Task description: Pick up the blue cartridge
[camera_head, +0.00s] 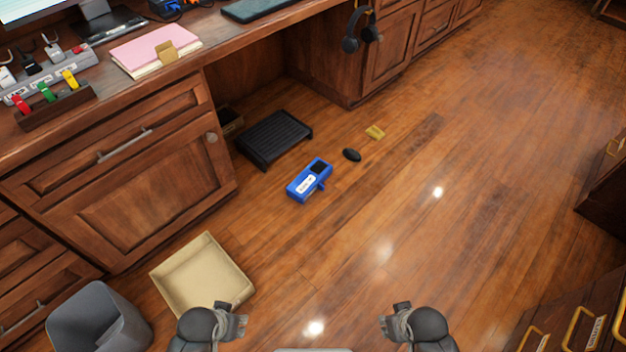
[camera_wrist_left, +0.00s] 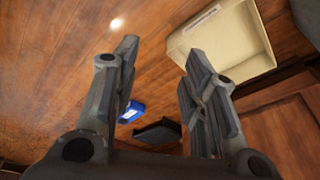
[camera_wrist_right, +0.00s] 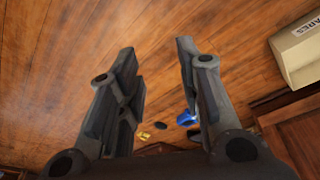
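The blue cartridge (camera_head: 309,180) lies on the wooden floor in the head view, with a white label and a dark square on its top. It also shows in the left wrist view (camera_wrist_left: 132,112), and partly behind a finger in the right wrist view (camera_wrist_right: 187,118). My left gripper (camera_head: 236,322) is at the bottom of the head view, well short of the cartridge; its fingers stand apart and empty in the left wrist view (camera_wrist_left: 158,75). My right gripper (camera_head: 390,322) is also at the bottom, apart from the cartridge; its fingers are spread and empty in the right wrist view (camera_wrist_right: 155,75).
A black footrest (camera_head: 273,138) stands beside the cartridge under the desk. A black mouse (camera_head: 352,155) and a yellow piece (camera_head: 375,132) lie behind it. A cream box (camera_head: 203,275) and a grey bin (camera_head: 98,318) stand front left.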

